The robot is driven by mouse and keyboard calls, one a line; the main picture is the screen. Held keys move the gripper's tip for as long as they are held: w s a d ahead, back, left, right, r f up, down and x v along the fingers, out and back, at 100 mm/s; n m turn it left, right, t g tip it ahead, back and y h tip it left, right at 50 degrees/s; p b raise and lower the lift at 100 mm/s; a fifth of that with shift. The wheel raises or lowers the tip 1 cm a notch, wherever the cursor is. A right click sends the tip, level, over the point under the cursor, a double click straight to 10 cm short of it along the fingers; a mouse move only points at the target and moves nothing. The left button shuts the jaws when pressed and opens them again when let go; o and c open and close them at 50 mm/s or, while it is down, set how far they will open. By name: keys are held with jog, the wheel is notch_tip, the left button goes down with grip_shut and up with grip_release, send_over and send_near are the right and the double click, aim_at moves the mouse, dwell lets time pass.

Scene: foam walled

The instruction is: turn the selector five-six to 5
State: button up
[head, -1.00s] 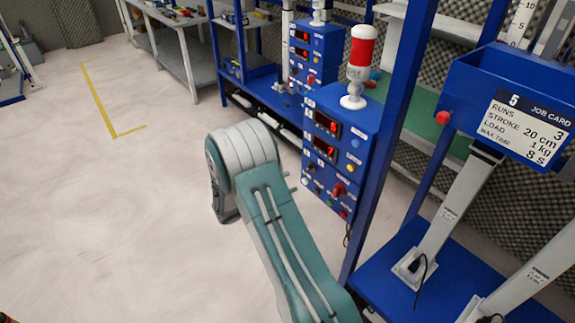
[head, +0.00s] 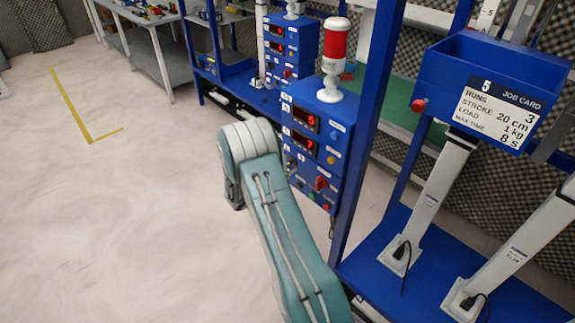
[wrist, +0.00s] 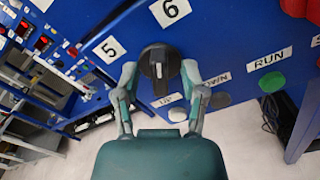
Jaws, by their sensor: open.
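The selector five-six is a black round knob (wrist: 160,62) on a blue control box, seen in the wrist view.
A red knob (head: 321,184) is on the box front. Grey UP and DOWN buttons and a green RUN button (wrist: 271,80) lie near the selector. A blue frame post (head: 358,150) and a job card (head: 502,110) are to the right. Open floor is at left.

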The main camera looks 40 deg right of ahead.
grip_shut()
jog(key=shift+n, duration=0.3)
jog(key=n, duration=0.5)
jog(key=shift+w, duration=0.1)
jog(key=n, duration=0.6)
jog(key=shift+w+r, duration=0.1)
jog(key=shift+w, duration=0.05)
jog(key=shift+n, duration=0.3)
dwell(0.5)
jog(key=shift+c, duration=0.2)
grip_release()
jog(key=shift+w, duration=0.1)
jog(key=shift+o, duration=0.2)
